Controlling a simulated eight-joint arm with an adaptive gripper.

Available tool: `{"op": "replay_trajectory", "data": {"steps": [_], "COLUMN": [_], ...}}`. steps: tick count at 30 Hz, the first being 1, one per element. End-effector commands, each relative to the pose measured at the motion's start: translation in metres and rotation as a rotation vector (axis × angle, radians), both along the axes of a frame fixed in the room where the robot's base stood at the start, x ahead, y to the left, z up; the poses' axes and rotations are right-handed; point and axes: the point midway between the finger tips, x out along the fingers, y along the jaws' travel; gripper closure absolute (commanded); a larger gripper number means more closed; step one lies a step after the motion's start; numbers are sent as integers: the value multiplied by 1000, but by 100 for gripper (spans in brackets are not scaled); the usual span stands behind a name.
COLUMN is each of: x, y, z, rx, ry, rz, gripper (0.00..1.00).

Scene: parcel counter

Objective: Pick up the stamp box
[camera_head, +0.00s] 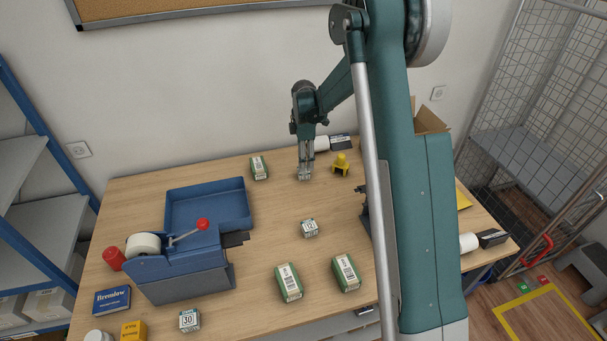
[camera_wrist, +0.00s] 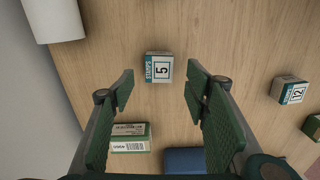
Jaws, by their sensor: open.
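A small stamp box marked "STAMPS 5" (camera_wrist: 159,68) lies on the wooden counter in the wrist view, white with dark green edges. My gripper (camera_wrist: 160,92) is open and empty, with one finger on each side of the view; the box shows between and just beyond the fingertips, apart from both. In the head view my gripper (camera_head: 304,174) points down over the back of the counter and largely hides this box. A similar box marked 12 (camera_head: 310,228) lies nearer the middle and also shows at right in the wrist view (camera_wrist: 290,90). One marked 30 (camera_head: 189,320) lies at the front.
A green barcoded box (camera_head: 259,167) lies left of my gripper, a yellow object (camera_head: 341,164) right of it. A blue tray (camera_head: 176,209) and a blue tape dispenser (camera_head: 185,272) stand at left. Two green boxes (camera_head: 288,282) (camera_head: 346,273) lie in front. A white roll (camera_wrist: 54,18) is near the wall.

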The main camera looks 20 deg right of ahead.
Motion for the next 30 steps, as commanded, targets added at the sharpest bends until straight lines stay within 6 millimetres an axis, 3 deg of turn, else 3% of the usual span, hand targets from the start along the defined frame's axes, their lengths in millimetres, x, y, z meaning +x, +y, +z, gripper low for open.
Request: {"op": "replay_trajectory", "data": {"steps": [4, 19, 30], "x": [0, 1, 2], "y": [0, 0, 1], "z": [-10, -17, -52], "rx": [0, 0, 0], "ry": [0, 0, 0], "rz": [0, 0, 0], "gripper": [54, 54, 54]}}
